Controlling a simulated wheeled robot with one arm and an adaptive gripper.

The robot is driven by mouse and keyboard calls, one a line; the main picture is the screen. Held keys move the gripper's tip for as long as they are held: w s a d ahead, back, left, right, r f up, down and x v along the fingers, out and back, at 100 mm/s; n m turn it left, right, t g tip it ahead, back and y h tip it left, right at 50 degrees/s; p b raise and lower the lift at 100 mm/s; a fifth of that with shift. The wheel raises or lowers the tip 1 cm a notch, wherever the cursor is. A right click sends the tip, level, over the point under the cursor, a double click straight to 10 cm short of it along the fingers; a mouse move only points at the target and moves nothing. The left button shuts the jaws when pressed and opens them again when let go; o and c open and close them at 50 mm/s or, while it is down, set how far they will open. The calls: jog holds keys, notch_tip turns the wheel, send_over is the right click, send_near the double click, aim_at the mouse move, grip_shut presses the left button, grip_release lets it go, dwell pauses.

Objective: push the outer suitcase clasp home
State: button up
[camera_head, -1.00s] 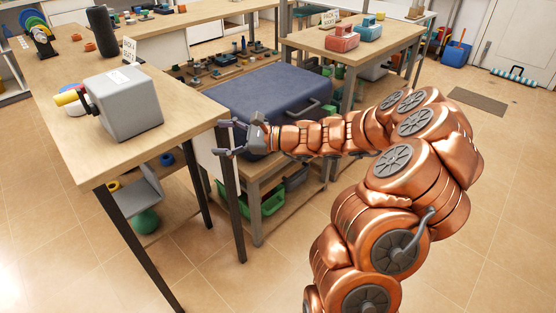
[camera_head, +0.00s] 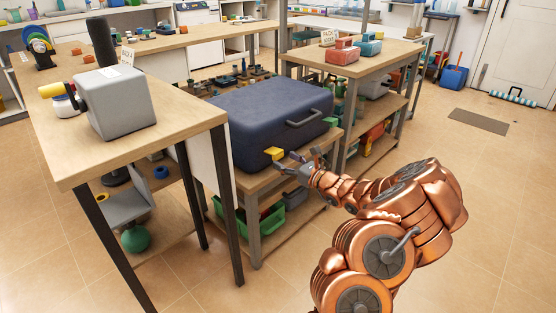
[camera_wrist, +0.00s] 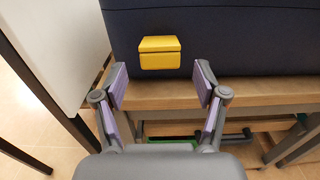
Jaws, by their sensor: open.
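A dark blue suitcase (camera_head: 262,118) lies flat on a wooden bench, its handle (camera_head: 304,117) on the front side. A yellow clasp (camera_head: 274,153) sits on its front face near the left end; it also shows in the wrist view (camera_wrist: 160,54), where its lower half stands out as a flap. My gripper (camera_head: 298,158) is in front of the suitcase, just right of the clasp in the head view. In the wrist view my open, empty gripper (camera_wrist: 162,88) has its fingertips spread just below and either side of the clasp, seemingly not touching it.
A wooden table (camera_head: 150,150) with a grey box (camera_head: 122,103) stands close on the left, its white side panel (camera_wrist: 60,45) and dark leg near my gripper. The bench edge (camera_wrist: 255,93) runs below the suitcase. Open floor lies to the right.

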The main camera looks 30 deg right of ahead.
aim_at(280, 157)
jog(key=shift+b+x, duration=0.45)
jog(key=shift+x, duration=1.55)
jog(key=shift+c, duration=0.4)
jog(key=c, duration=1.1)
jog(key=shift+o, duration=0.2)
